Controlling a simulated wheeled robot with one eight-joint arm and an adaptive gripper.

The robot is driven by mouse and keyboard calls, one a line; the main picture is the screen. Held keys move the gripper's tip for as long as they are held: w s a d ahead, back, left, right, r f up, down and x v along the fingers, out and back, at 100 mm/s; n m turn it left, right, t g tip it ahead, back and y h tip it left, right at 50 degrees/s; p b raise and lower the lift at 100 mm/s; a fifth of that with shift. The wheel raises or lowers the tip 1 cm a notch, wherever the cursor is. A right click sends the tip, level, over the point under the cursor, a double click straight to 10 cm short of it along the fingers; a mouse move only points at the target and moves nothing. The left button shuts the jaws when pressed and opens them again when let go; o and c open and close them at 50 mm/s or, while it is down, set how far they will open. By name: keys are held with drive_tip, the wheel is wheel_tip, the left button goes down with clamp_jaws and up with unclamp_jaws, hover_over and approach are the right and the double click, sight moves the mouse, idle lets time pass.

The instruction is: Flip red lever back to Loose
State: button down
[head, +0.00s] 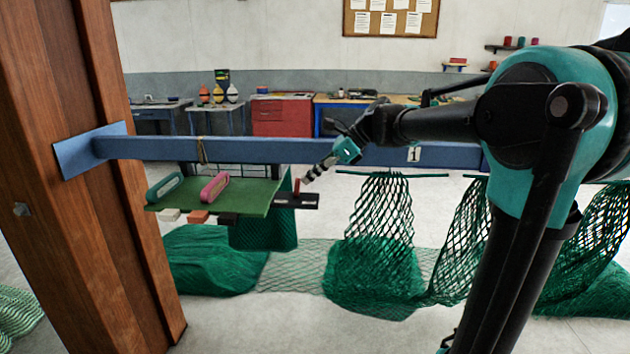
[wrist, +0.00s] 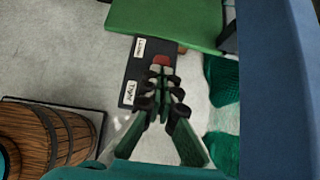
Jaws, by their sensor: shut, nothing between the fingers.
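The red lever (head: 297,186) stands up from a black plate (head: 311,201) at the right end of the green shelf. In the wrist view, the lever's red top (wrist: 162,60) shows just beyond my fingertips, nearer the plate's upper label (wrist: 140,47), which is too small to read surely. The lower label (wrist: 130,93) reads "Tight". My gripper (head: 306,180) is shut and empty, just right of the lever; in the wrist view its fingertips (wrist: 160,72) overlap the lever's lower part. I cannot tell whether they touch.
The green shelf (head: 240,196) carries a teal handle (head: 165,187) and a pink handle (head: 214,187). Green nets (head: 375,250) hang right and below. A wooden post (head: 90,200) stands left. A barrel (wrist: 45,137) shows in the wrist view.

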drive_tip(key=h, duration=0.1)
drive_tip(key=a+h, duration=0.1)
drive_tip(key=shift+a+r+h, duration=0.2)
drive_tip(key=shift+r+h, duration=0.1)
drive_tip(key=shift+r, duration=0.05)
drive_tip(key=shift+d, duration=0.1)
drive_tip(key=shift+r, duration=0.1)
drive_tip(key=shift+r, duration=0.7)
